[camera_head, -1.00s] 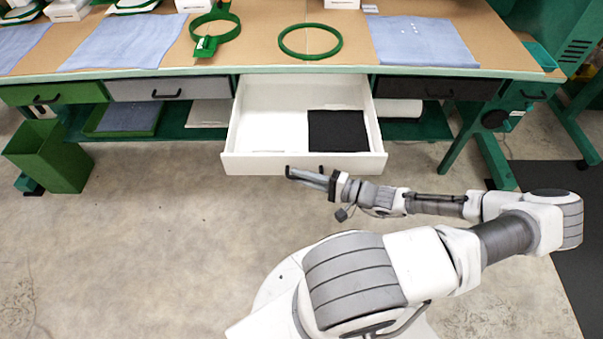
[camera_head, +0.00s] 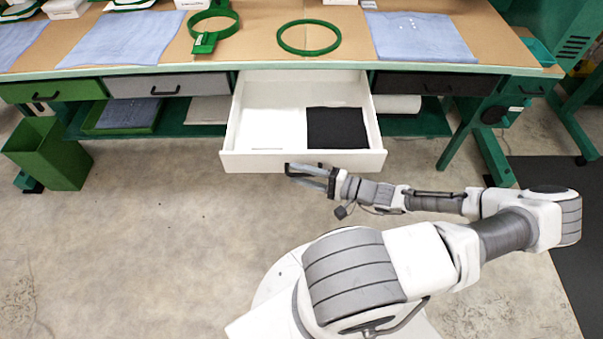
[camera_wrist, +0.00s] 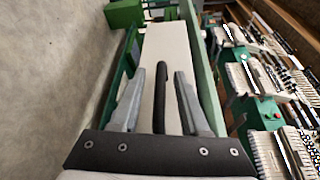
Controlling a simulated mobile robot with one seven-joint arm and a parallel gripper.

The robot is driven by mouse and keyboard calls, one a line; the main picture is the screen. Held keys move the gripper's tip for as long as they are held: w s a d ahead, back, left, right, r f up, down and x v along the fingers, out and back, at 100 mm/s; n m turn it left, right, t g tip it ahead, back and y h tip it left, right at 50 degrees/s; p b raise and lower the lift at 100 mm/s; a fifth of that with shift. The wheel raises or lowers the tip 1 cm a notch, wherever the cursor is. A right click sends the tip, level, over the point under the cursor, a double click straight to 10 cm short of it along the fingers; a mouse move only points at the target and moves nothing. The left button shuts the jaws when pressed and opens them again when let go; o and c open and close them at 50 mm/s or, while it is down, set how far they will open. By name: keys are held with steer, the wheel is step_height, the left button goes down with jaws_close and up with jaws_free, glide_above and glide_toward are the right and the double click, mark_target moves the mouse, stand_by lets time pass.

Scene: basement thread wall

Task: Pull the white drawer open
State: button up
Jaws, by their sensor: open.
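The white drawer (camera_head: 250,161) is pulled far out from under the bench in the head view. A black sheet or item (camera_head: 337,128) lies in its right half; the left half shows bare white. My gripper (camera_head: 288,174) is just at the front of the drawer, below its front panel. In the wrist view my gripper's two grey fingers (camera_wrist: 160,95) are apart, with the black bar handle (camera_wrist: 160,100) between them, in front of the white drawer front (camera_wrist: 168,48). The handle does not look pinched. In the head view the handle is largely hidden by the gripper.
Closed green (camera_head: 55,90), grey (camera_head: 125,86) and black (camera_head: 470,84) drawers flank it. A green bin (camera_head: 48,158) stands on the floor at left. Hoops (camera_head: 309,50) and blue cloths (camera_head: 420,40) lie on the bench top. The floor in front is clear at left.

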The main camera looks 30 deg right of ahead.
steer(key=v, duration=1.7)
steer(key=shift+s, duration=0.25)
